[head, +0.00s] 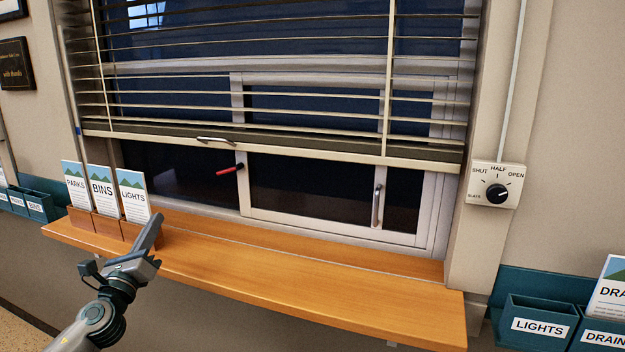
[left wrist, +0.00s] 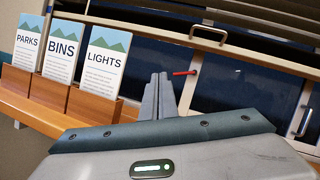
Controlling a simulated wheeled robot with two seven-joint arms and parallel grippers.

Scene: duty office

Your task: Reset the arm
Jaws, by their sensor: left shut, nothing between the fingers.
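My left gripper (head: 150,232) is at the lower left of the head view, at the front edge of the wooden sill, just right of the LIGHTS card. In the left wrist view its two fingers (left wrist: 158,92) are together with nothing between them. It appears clear of the cards and the window. My right gripper is in neither view.
PARKS (head: 76,184), BINS (head: 104,190) and LIGHTS (head: 133,194) cards stand in wooden holders on the sill (head: 330,290). Behind are a half-lowered blind (head: 290,149), a red handle (head: 230,169) and a slats dial (head: 496,193). Teal bins (head: 540,325) hang right. The sill's right half is clear.

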